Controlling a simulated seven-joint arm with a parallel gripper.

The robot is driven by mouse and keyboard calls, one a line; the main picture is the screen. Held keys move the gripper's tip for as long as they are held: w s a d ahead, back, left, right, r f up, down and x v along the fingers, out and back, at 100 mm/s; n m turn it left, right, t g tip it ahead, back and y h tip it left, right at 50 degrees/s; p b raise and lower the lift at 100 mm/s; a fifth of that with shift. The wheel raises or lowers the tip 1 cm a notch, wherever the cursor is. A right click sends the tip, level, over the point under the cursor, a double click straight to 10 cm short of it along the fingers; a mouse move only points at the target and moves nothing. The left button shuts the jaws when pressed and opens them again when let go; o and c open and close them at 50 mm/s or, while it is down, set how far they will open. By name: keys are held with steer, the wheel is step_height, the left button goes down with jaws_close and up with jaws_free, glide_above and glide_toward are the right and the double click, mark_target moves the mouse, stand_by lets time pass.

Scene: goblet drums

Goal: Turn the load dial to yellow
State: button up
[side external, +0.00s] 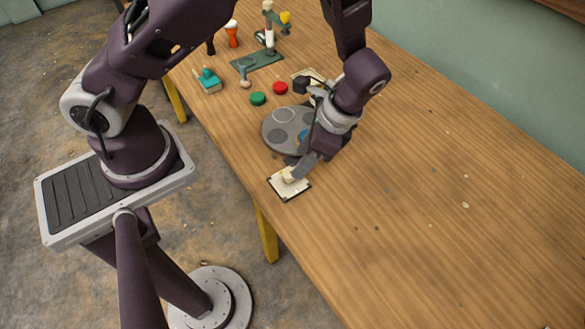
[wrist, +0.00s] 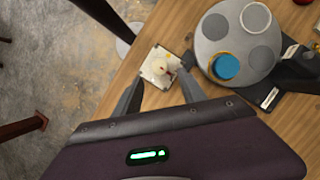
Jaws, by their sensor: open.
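A small white square plate with a cream knob, which looks like the load dial (side external: 288,184), lies near the table's front edge. In the wrist view the cream knob (wrist: 160,66) sits on the plate (wrist: 148,77), with a small reddish mark by it. The knob's setting is too small to read. My gripper (side external: 294,170) is open and low over the plate, partly hiding the knob in the side view. In the wrist view its two fingers (wrist: 160,79) stand apart on either side of the plate's near part; I cannot tell whether either touches the knob.
A grey round disc (side external: 276,131) with circular spots stands right behind the plate; a blue round piece (wrist: 226,66) is on it. Green (side external: 258,98) and red (side external: 280,88) buttons, a teal item (side external: 208,82) and an orange goblet shape (side external: 232,34) are farther back. The table's right side is clear.

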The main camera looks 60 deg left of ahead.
mark_target(289, 177)
steer(key=x, duration=0.6)
steer(key=shift+s+r, duration=0.1)
jaws_close()
